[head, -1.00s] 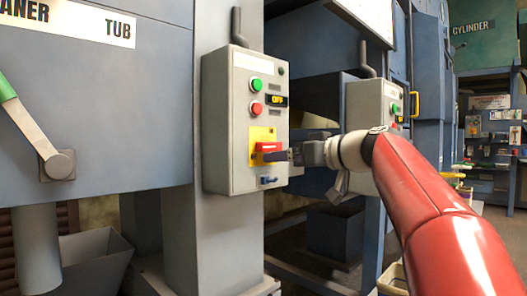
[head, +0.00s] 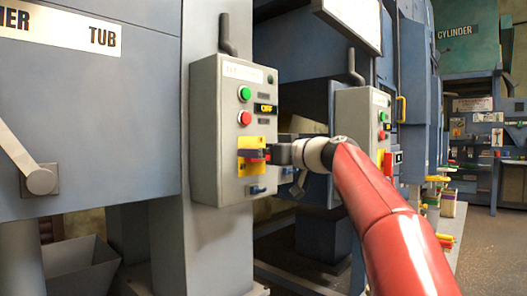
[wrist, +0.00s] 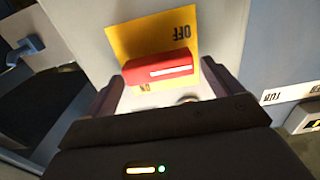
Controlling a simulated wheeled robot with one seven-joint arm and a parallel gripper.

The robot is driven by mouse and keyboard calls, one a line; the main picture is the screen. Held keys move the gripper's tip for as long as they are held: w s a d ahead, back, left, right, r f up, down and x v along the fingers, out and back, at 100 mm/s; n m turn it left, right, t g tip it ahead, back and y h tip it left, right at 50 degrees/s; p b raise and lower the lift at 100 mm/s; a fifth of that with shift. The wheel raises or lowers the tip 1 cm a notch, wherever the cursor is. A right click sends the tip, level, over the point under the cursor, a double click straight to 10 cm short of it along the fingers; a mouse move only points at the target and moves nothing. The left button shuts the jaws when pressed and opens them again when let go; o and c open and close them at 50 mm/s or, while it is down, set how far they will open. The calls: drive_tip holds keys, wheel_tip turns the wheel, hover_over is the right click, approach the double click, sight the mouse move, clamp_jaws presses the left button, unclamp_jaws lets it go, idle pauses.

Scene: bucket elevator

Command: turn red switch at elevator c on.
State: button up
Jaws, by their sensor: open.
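The red switch (wrist: 160,68) sits on a yellow plate marked OFF (wrist: 150,38) in the wrist view. Its bar lies across the plate, and the display on the box reads OFF (head: 265,109). In the head view the yellow plate (head: 243,144) is on the front of a grey control box (head: 205,130), and the switch is mostly hidden behind my gripper. My gripper (wrist: 157,95) is open, its two fingers on either side of the switch's near edge. Whether the fingers touch the switch cannot be told.
A green button (head: 244,94) and a red button (head: 244,118) are above the switch, and a small blue handle (head: 258,189) is below it. A second grey control box (head: 357,130) stands to the right. Open floor (head: 480,235) lies at the far right.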

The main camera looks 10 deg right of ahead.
drive_tip(key=c, duration=1)
drive_tip(key=shift+w+d+f+m+p, duration=0.15)
drive_tip(key=shift+m+p, duration=0.35)
drive_tip(key=shift+m, duration=2.45)
drive_tip(key=shift+w+d+f+m+p, duration=0.15)
drive_tip(key=shift+m+p, duration=0.3)
drive_tip(key=shift+m, duration=2.55)
drive_tip(key=shift+d+f+m+p, duration=0.2)
drive_tip(key=shift+m+p, duration=0.3)
drive_tip(key=shift+m, duration=2.45)
drive_tip(key=shift+f, duration=0.1)
